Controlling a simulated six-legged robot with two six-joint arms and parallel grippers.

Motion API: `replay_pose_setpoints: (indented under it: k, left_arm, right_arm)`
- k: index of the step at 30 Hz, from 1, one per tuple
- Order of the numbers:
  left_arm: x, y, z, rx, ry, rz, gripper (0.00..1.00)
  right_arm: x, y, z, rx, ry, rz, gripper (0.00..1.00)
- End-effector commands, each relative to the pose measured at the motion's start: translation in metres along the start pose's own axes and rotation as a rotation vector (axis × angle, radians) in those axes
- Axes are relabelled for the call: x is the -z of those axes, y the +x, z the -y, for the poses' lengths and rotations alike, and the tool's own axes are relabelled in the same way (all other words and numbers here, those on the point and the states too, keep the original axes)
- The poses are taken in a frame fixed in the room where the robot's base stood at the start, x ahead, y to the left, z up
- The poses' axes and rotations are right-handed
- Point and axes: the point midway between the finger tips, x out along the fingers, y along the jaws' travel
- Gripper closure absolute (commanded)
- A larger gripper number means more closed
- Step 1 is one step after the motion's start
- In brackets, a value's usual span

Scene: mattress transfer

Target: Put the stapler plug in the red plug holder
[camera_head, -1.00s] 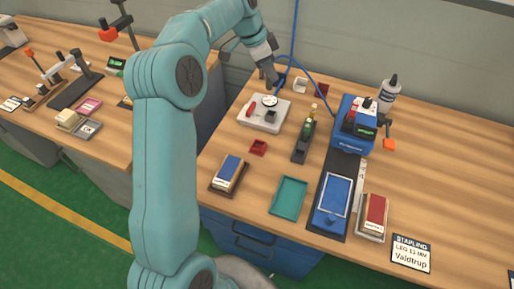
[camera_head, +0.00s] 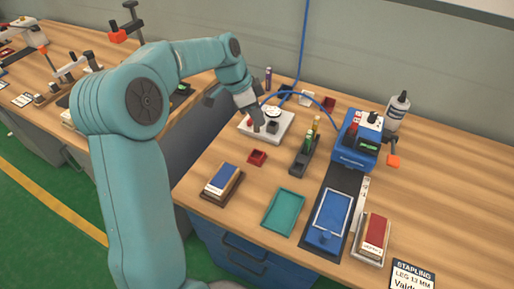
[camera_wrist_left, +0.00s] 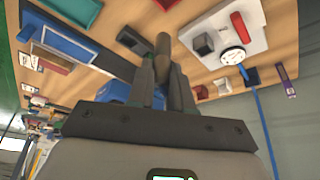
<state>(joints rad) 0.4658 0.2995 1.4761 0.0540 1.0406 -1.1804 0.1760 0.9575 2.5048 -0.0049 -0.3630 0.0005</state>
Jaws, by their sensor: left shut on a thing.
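My left gripper (camera_head: 257,122) is over the white board (camera_head: 282,132) with a round dial. In the wrist view its fingers (camera_wrist_left: 162,75) are shut on a brownish cylindrical piece (camera_wrist_left: 163,45), which looks like the stapler plug. A blue cable (camera_head: 318,98) arcs from the blue stapler (camera_head: 355,140) towards the gripper. A dark red holder (camera_head: 328,103) stands at the back beside a white one; it also shows in the wrist view (camera_wrist_left: 223,86). A small red open box (camera_head: 257,157) lies in front of the board. I cannot tell which is the plug holder. My right gripper is out of view.
A dark rack (camera_head: 304,157) with upright pieces stands right of the board. A teal tray (camera_head: 283,212) lies in front. The bench's right side is mostly clear.

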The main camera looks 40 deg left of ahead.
Motion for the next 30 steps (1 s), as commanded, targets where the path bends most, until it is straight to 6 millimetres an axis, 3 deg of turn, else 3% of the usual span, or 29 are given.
replay_pose_setpoints:
  k: [3,6,18,30]
  left_arm:
    - [-0.015,0.033,-0.001,-0.004,-0.003,0.003,1.00]
    - [-0.023,0.053,-0.001,-0.003,-0.003,0.002,1.00]
    - [-0.042,0.102,-0.001,0.000,-0.004,0.001,1.00]
    - [-0.046,0.113,-0.001,0.003,-0.003,0.000,1.00]
  right_arm:
    - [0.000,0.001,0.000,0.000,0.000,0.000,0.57]
    - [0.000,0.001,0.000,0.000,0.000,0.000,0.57]
    - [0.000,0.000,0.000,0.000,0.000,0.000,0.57]
    - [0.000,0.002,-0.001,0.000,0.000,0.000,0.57]
